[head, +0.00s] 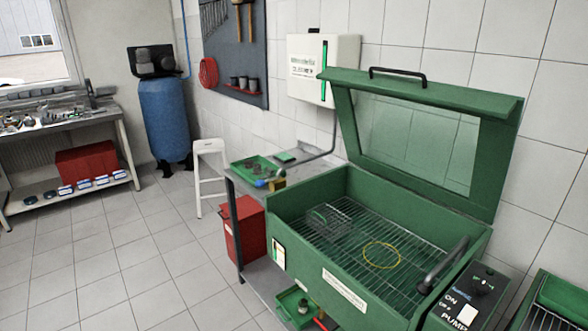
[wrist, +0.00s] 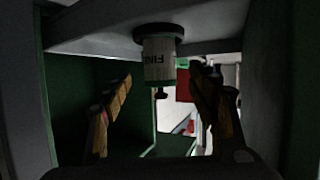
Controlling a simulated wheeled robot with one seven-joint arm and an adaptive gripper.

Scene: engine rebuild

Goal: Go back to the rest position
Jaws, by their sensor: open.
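My gripper (wrist: 161,88) shows only in the wrist view, with its two fingers spread wide. Nothing is clamped between them. Ahead of the fingers is a pale cylinder (wrist: 158,62) with a dark collar and partly readable lettering that looks like "FINE". It meets a grey beam at its top and seems to hang from it. It sits between the fingers in the picture, slightly above their tips; I cannot tell how far away it is. My arm and gripper are not visible in the head view.
Dark green walls (wrist: 85,75) and a grey beam (wrist: 85,38) closely surround my gripper. In the head view, a green parts washer (head: 310,255) stands with its lid (head: 425,95) raised. A control box (head: 470,300) is beside it. The tiled floor at left (head: 135,250) is clear.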

